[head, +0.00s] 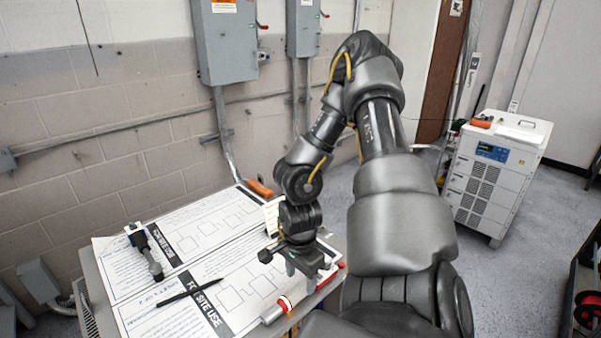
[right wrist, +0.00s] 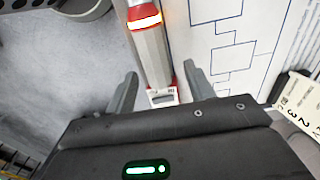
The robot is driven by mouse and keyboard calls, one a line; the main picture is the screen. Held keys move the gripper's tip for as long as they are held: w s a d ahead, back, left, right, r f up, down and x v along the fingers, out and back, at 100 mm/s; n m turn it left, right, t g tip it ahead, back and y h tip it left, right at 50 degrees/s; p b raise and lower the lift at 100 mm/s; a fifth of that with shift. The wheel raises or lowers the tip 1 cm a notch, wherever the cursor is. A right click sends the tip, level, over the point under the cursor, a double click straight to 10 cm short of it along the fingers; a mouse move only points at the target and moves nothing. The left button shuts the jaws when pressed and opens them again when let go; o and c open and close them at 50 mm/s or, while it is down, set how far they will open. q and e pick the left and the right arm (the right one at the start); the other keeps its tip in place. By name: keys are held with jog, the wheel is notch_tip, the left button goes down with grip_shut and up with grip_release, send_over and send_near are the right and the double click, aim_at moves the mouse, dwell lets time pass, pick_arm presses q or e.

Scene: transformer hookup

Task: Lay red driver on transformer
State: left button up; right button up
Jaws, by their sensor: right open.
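My right gripper (head: 303,278) is open and points down over the right edge of the workbench. In the right wrist view its two fingers (right wrist: 160,74) stand apart on either side of a grey and red rod-shaped tool (right wrist: 150,50) with a glowing band and a small white label. I cannot tell whether they touch it. The tool also shows in the head view (head: 276,311), partly hidden by the gripper; I cannot tell whether it is the red driver. A white cabinet (head: 490,175) with a blue screen stands at the right, possibly the transformer. My left gripper is out of view.
The workbench carries printed sheets (head: 215,235), a black pen-like tool (head: 190,291), a dark tool (head: 146,252) and an orange-handled tool (head: 260,188). A numbered tag (right wrist: 292,100) lies near the gripper. An orange thing (head: 481,123) sits on the cabinet. Grey boxes (head: 225,40) hang on the wall.

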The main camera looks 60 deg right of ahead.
aim_at(301, 285)
notch_tip(301, 285, up, 9)
jog(key=shift+r, duration=0.15)
jog(key=shift+s, duration=0.15)
dwell(0.7)
